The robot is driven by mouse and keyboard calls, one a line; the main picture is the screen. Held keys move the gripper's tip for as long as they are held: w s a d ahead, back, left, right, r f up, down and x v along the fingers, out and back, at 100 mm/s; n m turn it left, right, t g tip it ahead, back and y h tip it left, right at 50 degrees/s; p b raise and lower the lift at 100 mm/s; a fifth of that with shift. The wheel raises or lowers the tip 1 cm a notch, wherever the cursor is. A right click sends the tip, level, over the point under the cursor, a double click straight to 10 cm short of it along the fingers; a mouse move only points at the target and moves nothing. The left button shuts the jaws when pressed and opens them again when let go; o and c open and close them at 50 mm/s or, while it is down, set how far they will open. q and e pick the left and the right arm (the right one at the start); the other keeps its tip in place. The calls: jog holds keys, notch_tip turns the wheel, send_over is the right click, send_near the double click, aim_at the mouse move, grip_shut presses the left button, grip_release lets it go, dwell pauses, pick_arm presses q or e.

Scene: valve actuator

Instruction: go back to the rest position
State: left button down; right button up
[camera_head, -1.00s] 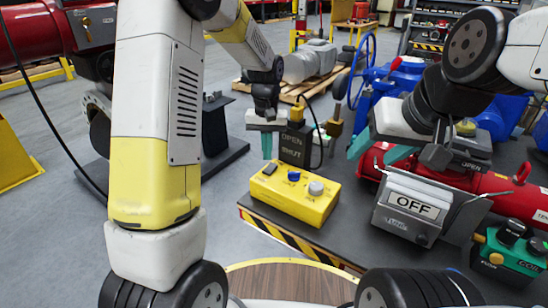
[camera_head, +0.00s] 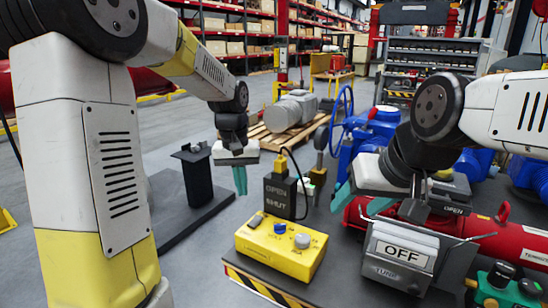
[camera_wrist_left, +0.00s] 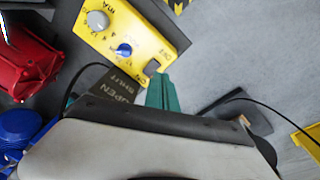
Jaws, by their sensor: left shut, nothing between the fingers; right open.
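My left gripper (camera_head: 240,180) hangs to the left of the black OPEN/SHUT block (camera_head: 282,193), with its teal fingers together and empty. The left wrist view shows the same shut fingers (camera_wrist_left: 163,92) beside the block (camera_wrist_left: 118,88) and near the yellow control box (camera_wrist_left: 130,35). In the head view the yellow control box (camera_head: 280,248) with its blue and grey knobs sits below and right of these fingers, clear of them.
A red cylinder (camera_head: 490,241) lies behind the OFF box, with a green button box (camera_head: 505,290) at the lower right. A dark post (camera_head: 195,172) on a base plate stands left of my left gripper. A thin black cable arcs from the OPEN/SHUT block. Grey floor is open at the left.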

pick_arm(q)
jog(key=s+a+r+t, duration=0.1)
jog(key=s+r, duration=0.1)
jog(key=s, duration=0.4)
jog(key=s+a+r+t+h, duration=0.1)
jog(key=s+r+t, duration=0.1)
jog(key=s, duration=0.5)
jog(key=s+a+r+t, duration=0.2)
jog(key=s+r, duration=0.2)
jog(key=s, duration=0.3)
jog(key=shift+r+m, duration=0.15)
jog(key=shift+m, duration=0.15)
jog(key=shift+a, duration=0.1)
